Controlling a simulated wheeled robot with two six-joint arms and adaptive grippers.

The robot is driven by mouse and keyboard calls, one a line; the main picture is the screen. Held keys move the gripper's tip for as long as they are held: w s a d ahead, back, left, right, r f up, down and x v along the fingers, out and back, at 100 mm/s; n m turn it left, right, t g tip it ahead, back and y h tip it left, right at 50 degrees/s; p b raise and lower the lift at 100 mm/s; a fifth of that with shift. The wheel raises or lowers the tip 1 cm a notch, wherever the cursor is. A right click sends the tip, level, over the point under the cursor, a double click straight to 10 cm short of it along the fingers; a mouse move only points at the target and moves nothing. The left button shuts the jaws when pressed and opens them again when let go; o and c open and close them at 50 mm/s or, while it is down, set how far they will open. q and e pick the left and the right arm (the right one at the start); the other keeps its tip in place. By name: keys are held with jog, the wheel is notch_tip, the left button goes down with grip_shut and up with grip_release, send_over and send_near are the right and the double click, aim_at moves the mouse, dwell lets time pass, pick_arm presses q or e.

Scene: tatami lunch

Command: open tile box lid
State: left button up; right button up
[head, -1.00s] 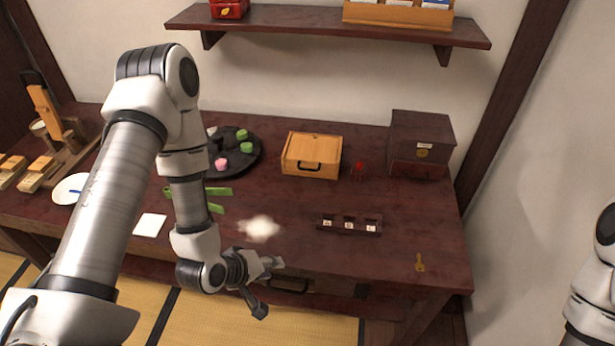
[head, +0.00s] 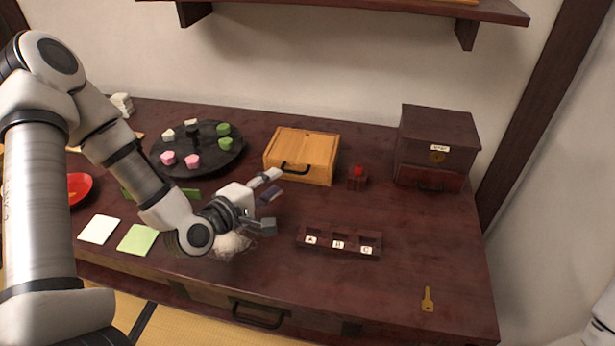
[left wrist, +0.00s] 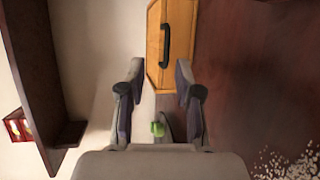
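The tile box appears to be the light wooden box (head: 318,150) with a black handle at the back middle of the table; its lid looks shut. In the left wrist view the box (left wrist: 184,30) lies ahead, with its handle (left wrist: 165,42) a little beyond the fingers. My left gripper (head: 268,203) is open and empty, above the table in front of the box and apart from it. Its two spread fingers also show in the left wrist view (left wrist: 160,75). My right gripper is not in view.
A round dark tray (head: 232,158) with sweets stands left of the box. A small red-topped block (head: 357,179) stands close on its right. A dark chest (head: 438,135), a labelled rack (head: 339,254) and a key (head: 427,299) lie farther right. A pale grainy pile (head: 232,246) lies below the gripper.

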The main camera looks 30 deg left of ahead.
aim_at(295, 173)
pick_arm(q)
jog(key=shift+w+d+f+b, duration=0.15)
jog(key=shift+w+f+b, duration=0.35)
jog(key=shift+w+f, duration=0.5)
jog(key=shift+b+x, duration=0.95)
jog(key=shift+b, duration=0.2)
jog(key=x, duration=0.4)
jog(key=shift+w+d+r, duration=0.1)
jog(key=shift+w, duration=0.35)
jog(key=shift+r, duration=0.1)
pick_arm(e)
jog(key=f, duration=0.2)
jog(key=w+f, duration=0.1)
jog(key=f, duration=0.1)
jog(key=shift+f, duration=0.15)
pick_arm(q)
grip_shut()
